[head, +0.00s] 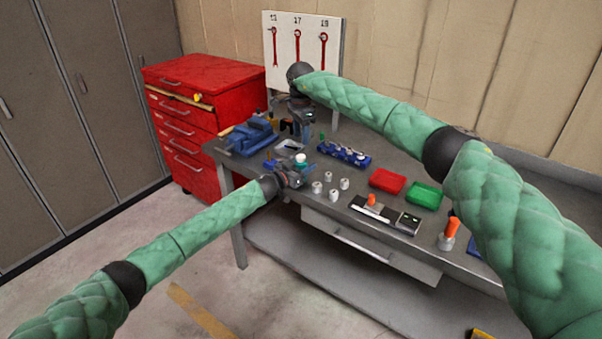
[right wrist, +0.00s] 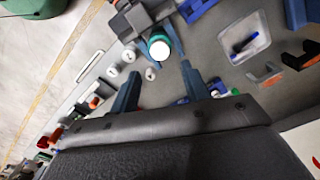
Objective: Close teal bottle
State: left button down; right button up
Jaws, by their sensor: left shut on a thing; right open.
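The teal bottle (head: 301,165) stands upright near the front left edge of the workbench, with a white round top. It also shows in the right wrist view (right wrist: 166,33), with the white top facing the camera; I cannot tell whether that top is a cap. My left gripper (head: 294,175) is shut on the bottle from the front. My right gripper (head: 303,135) is open behind and above the bottle. In the right wrist view its two blue fingers (right wrist: 160,85) are spread, with the bottle beyond their tips. A small white round piece (right wrist: 150,74) shows near the bottle there.
Several white cylinders (head: 330,187) stand right of the bottle. A blue rack (head: 345,153), a red tray (head: 387,181) and a green tray (head: 424,195) lie farther right. A blue vise (head: 249,136) is at the left end of the bench (head: 300,210). A red tool cabinet (head: 205,85) stands behind.

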aim_at(301, 156)
jog(key=shift+n, duration=0.5)
jog(key=shift+f, duration=0.1)
jog(key=shift+f, duration=3.9)
jog(key=shift+c, duration=0.5)
